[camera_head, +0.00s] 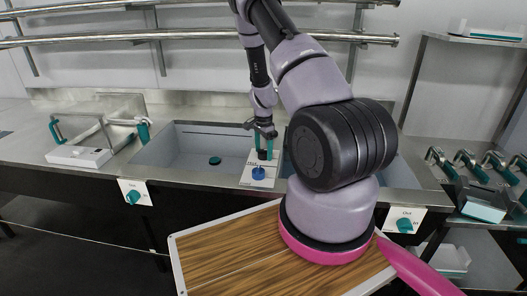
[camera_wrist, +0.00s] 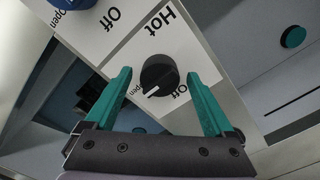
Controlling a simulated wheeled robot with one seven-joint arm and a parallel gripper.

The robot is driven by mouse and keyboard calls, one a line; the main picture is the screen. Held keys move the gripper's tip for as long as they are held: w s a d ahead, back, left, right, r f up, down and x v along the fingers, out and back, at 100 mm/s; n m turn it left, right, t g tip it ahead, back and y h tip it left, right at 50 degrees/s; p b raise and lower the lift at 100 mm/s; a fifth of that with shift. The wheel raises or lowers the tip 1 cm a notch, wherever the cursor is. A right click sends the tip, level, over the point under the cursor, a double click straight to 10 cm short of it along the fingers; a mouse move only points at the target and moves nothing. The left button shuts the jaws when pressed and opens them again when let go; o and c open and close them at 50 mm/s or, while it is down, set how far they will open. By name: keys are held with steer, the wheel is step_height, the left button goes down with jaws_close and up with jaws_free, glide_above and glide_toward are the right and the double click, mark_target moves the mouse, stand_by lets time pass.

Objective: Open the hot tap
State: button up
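The hot tap is a black round knob (camera_wrist: 159,74) on a white plate (camera_wrist: 139,46) marked "Hot", "Off" and "Open". My gripper (camera_wrist: 160,92) is open, with one teal finger on each side of the knob. I cannot tell whether the fingers touch it; gaps show beside it. In the head view my gripper (camera_head: 265,147) reaches down over the white plate between the sinks. The blue knob (camera_head: 258,173) is in front of it, and shows in part in the wrist view (camera_wrist: 72,3).
A steel sink (camera_head: 190,150) with a teal drain plug (camera_head: 215,160) lies left of the plate; another lies to the right, partly hidden by my arm. Teal "Out" knobs (camera_head: 133,197) (camera_head: 404,225) are on the counter front. Steel rails (camera_head: 170,37) run along the wall.

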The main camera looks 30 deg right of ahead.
steer(key=shift+r, duration=0.1)
step_height(320, 180, up, 11)
steer(key=shift+f, duration=0.2)
steer(key=shift+r, duration=0.1)
stand_by(0.5)
steer(key=s+a+r+n+t+y, duration=0.1)
steer(key=s+a+r+n+t, duration=0.25)
steer(key=r, duration=0.95)
steer(key=s+a+r+n+y, duration=0.15)
steer(key=s+a+r, duration=0.45)
steer(key=r, duration=0.6)
steer(key=s+a+r+n+t, duration=0.2)
steer(key=s+r, duration=0.3)
steer(key=s, duration=0.3)
steer(key=s+a+r+n+t, duration=0.1)
steer(key=s+a+r+n, duration=0.3)
steer(key=s, duration=0.5)
steer(key=shift+s+r+n+t, duration=0.3)
steer(key=shift+r+n, duration=0.2)
steer(key=shift+r, duration=0.4)
steer(key=shift+w+h, duration=0.1)
steer(key=shift+h, duration=0.15)
